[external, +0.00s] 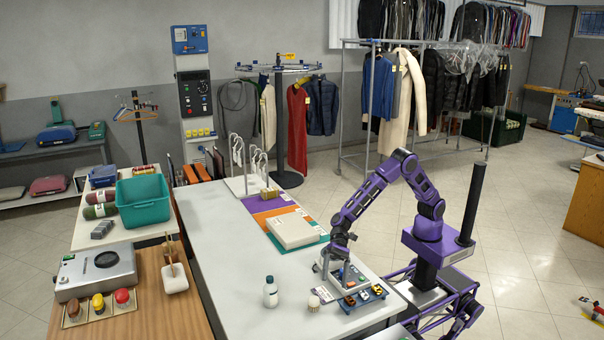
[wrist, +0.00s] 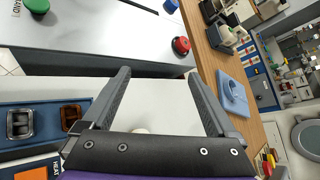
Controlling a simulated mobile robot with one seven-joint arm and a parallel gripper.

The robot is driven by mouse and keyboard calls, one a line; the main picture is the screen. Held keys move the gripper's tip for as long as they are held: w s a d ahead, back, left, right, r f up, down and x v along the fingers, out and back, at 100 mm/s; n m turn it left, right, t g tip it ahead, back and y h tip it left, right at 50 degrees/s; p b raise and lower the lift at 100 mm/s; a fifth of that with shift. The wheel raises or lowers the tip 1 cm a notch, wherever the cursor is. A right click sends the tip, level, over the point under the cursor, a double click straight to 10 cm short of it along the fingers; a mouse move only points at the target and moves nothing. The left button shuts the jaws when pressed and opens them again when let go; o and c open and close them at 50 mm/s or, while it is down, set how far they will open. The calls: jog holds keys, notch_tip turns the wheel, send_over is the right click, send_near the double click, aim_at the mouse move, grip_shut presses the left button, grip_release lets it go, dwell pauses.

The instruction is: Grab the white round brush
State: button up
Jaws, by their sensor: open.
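A small white round piece (external: 313,303), which looks like the white round brush, stands on the light worktable near its front edge, just right of a white bottle. In the wrist view a sliver of a pale round thing (wrist: 140,131) shows just above the gripper's dark crossbar, between the finger bases. It may be the same brush; most of it is hidden. My gripper (external: 325,268) is above the table behind and slightly right of the brush. In the wrist view my gripper's fingers (wrist: 159,72) are spread wide, with nothing held between them.
A white bottle (external: 270,292) stands left of the brush. A grey control box (wrist: 120,35) with green and red buttons lies close by the fingers. Blue trays with small dark and brown items (external: 364,297) sit to the right. A cream board (external: 296,229) lies farther back; the table's left-middle is clear.

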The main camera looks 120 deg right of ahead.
jog(key=d+f+m+t+h, duration=0.25)
jog(key=d+f+m, duration=0.35)
jog(key=d+m, duration=0.45)
send_near(311, 307)
jog(key=shift+w+a+f+t+y, duration=0.25)
jog(key=shift+w+a+f+t, duration=0.2)
jog(key=shift+w+a+f, duration=0.35)
jog(key=shift+w+f, duration=0.2)
jog(key=shift+f, duration=0.2)
jog(key=shift+x, duration=3.45)
jog(key=shift+r, duration=0.25)
grip_shut()
